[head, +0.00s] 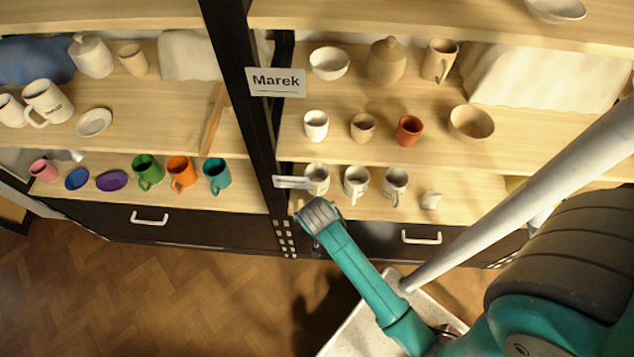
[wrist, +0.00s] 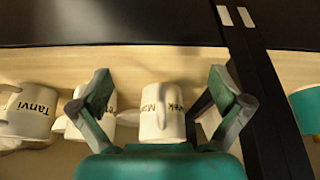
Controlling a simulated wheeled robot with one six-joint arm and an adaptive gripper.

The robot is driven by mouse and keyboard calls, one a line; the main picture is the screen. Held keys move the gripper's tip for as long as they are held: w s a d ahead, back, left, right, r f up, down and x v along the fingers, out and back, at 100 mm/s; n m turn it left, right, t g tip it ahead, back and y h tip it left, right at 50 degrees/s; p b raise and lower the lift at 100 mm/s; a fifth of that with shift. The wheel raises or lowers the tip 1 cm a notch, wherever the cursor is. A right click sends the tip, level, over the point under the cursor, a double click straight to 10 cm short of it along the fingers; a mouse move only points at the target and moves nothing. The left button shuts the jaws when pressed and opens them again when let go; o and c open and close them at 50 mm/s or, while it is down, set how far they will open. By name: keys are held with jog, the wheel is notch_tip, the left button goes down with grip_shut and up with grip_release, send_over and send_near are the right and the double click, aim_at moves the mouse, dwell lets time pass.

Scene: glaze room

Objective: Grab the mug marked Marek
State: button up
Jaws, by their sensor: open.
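The white mug marked Marek (wrist: 162,118) shows in the wrist view between the two fingers of my gripper (wrist: 160,84). Its handle crosses the middle of the dark lettering, so only parts of the name show. In the head view it appears to be the mug (head: 317,178) nearest the black post, on the lower right shelf. My gripper is open, one finger on each side of the mug, with a gap on both sides. In the head view my wrist end (head: 318,214) is in front of the shelf and the fingers cannot be made out.
A second white mug (wrist: 108,122) stands close by, partly behind my left finger. A mug marked Tanvi (wrist: 28,112) is farther left. A black post (wrist: 268,100) stands close on the right, with a teal mug (wrist: 305,108) beyond. A Marek sign (head: 277,82) hangs above.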

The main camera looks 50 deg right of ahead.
aim_at(317, 183)
jog(key=w+d, duration=0.7)
jog(key=d, duration=0.1)
jog(key=shift+w+d, duration=0.3)
jog(key=shift+w, duration=0.05)
jog(key=shift+w+d+f, duration=0.2)
jog(key=shift+d+f, duration=0.1)
jog(key=shift+f, duration=0.25)
jog(key=c, duration=1.1)
